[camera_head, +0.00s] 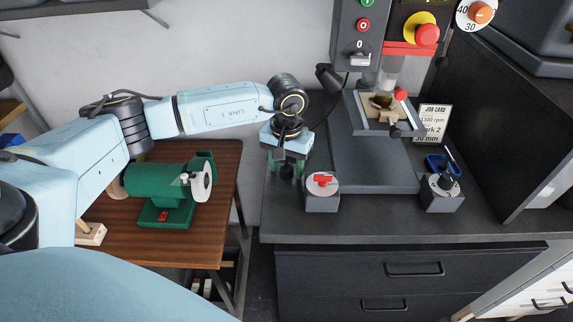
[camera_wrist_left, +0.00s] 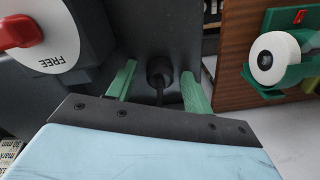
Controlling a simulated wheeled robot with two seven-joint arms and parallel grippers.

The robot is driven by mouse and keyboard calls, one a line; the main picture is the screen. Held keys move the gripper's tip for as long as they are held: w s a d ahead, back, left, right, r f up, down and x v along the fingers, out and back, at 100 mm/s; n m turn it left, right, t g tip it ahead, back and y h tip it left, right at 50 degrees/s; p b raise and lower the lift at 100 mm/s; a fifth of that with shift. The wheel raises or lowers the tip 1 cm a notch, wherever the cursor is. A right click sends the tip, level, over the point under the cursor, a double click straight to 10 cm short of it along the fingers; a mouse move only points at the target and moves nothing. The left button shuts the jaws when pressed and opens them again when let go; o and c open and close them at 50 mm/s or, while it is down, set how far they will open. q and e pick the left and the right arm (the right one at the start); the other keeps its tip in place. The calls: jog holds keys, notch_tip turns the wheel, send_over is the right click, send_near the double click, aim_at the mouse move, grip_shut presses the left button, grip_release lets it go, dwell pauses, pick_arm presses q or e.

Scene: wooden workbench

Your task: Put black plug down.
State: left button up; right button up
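The black plug (camera_wrist_left: 158,70) shows in the left wrist view, with a black cable running from it toward the gripper. It is on or just above the dark bench surface; I cannot tell if it touches. My left gripper (camera_head: 286,170) is over the left edge area of the grey bench, left of the red-knob box. Its green fingers are apart on either side of the plug, with visible gaps to it. In the head view the plug is hard to make out against the dark bench below the gripper. My right gripper is not in view.
A box with a white dial and red knob (camera_head: 322,188) stands close right of the gripper. A black-knob box (camera_head: 442,190) is further right, and a drill press base (camera_head: 375,165) lies between. A green grinder (camera_head: 165,190) stands on the wooden table (camera_head: 225,175) at left.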

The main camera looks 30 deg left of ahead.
aim_at(287, 167)
pick_arm(q)
jog(key=shift+r+p, duration=0.45)
jog(key=shift+p, duration=0.05)
jog(key=shift+r+p, duration=0.45)
notch_tip(287, 167, up, 11)
jog(key=b, duration=0.1)
jog(key=shift+r+b, duration=0.2)
jog(key=shift+b, duration=0.15)
